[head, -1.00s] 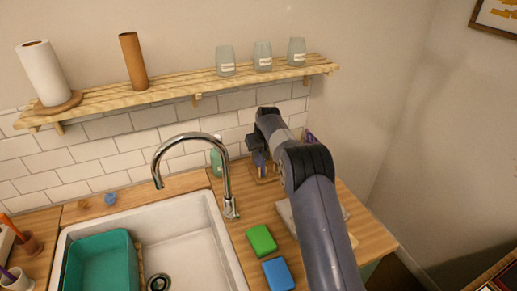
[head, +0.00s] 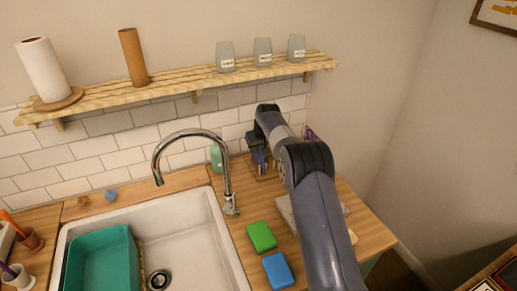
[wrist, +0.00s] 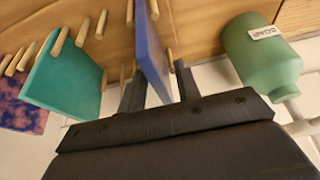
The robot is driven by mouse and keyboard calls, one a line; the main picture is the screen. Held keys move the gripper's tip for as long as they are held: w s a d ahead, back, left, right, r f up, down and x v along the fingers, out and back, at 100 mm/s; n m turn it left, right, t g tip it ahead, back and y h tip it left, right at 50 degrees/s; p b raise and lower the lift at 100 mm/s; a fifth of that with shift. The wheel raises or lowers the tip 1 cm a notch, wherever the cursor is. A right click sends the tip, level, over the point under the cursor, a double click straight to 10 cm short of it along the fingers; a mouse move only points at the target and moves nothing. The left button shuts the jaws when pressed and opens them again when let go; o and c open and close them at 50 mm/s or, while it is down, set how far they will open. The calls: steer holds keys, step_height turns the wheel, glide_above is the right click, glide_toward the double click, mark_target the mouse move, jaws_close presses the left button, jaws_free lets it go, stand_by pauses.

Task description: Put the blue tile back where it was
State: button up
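The blue tile (wrist: 152,50) stands on edge in the wooden peg rack (wrist: 112,24), between pegs. My gripper (wrist: 160,80) is around it, one finger on each side. A gap shows between the tile and the right finger; the left finger overlaps the tile's edge in view. In the head view my gripper (head: 256,145) is at the rack (head: 264,172) on the right counter near the wall, and the arm hides part of the rack. A teal tile (wrist: 64,75) and a purple-pink patterned tile (wrist: 20,105) stand farther left in the wrist view.
A green soap bottle (wrist: 258,50) stands close to the rack; it also shows in the head view (head: 216,158). The faucet (head: 228,185) and sink (head: 185,220) lie left. Green (head: 262,236) and blue (head: 278,271) sponges lie in front. A shelf (head: 190,92) with jars hangs above.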

steer(key=b+v, duration=0.3)
steer(key=v, duration=0.9)
steer(key=p+x, duration=0.3)
steer(key=x, duration=0.9)
steer(key=shift+s+r+b, duration=0.15)
steer(key=shift+r+b, duration=0.15)
steer(key=shift+b, duration=0.15)
steer(key=shift+f+p, duration=0.1)
steer(key=shift+p, duration=0.3)
